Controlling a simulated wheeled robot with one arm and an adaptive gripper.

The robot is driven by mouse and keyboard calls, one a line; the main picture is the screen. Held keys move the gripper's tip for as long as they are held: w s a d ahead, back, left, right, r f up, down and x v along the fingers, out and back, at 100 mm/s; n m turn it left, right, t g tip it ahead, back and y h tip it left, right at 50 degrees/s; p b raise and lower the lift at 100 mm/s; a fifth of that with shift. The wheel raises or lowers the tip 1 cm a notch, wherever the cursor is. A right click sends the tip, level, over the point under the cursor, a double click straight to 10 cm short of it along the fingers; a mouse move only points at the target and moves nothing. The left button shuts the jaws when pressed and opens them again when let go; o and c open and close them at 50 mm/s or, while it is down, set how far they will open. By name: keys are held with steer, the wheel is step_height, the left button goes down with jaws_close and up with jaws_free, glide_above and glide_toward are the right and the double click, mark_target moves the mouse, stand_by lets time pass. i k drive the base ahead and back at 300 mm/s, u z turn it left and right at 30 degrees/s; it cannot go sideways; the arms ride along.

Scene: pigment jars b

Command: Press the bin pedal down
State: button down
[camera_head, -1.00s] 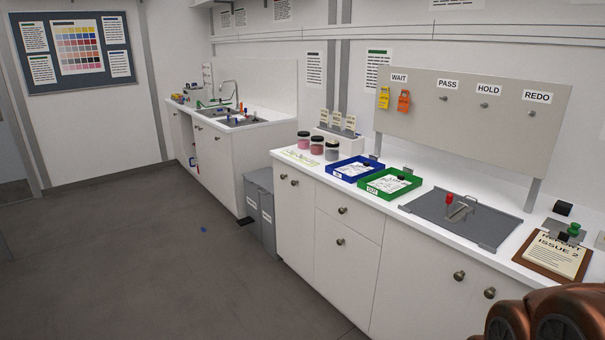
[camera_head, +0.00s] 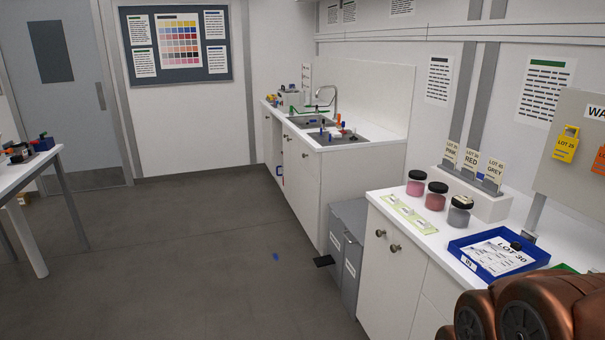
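The grey bin (camera_head: 349,246) stands on the floor between two white counters, with its lid (camera_head: 351,219) shut. White labels are on its front faces. A black pedal (camera_head: 323,261) sticks out low at the front left of the bin, near the floor. It looks raised or level, but it is too small to tell exactly. My copper-coloured arm shows at the bottom right corner, well apart from the bin. My gripper is not in this view.
Open grey floor lies left of the bin, with a small blue item (camera_head: 276,257) on it. The near counter (camera_head: 388,290) holds jars, a card rack and a blue tray (camera_head: 505,275). The sink counter (camera_head: 363,165) stands behind the bin. A table (camera_head: 20,180) is at the left.

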mark_target(320, 262)
steer(key=u, duration=0.25)
steer(key=i, duration=3.45)
